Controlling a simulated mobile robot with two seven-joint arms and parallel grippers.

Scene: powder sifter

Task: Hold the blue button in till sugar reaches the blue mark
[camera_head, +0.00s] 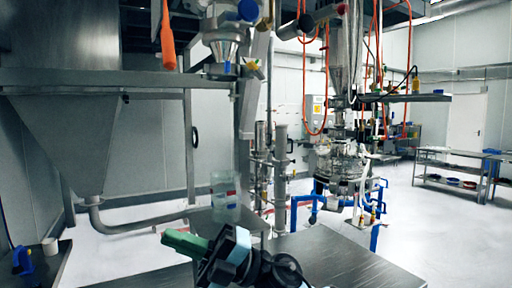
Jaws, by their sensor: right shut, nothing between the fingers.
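A round blue button (248,10) sits on the metal sifter (224,45) at the top centre. Below its outlet, a clear container (225,188) stands on a grey metal stand, with a small red mark and a blue mark (231,206) lower on its side. I cannot make out any sugar in it. My right gripper (182,243), with green fingertips, is shut and empty. It is low in the picture, in front of and below the container and well apart from the button. My left gripper is not in view.
A large steel hopper (65,140) with a bent pipe fills the left. An orange handle-like thing (167,36) hangs near the sifter. A dark metal table (340,258) is at lower right. A white cup (50,246) and a blue item (22,260) stand lower left.

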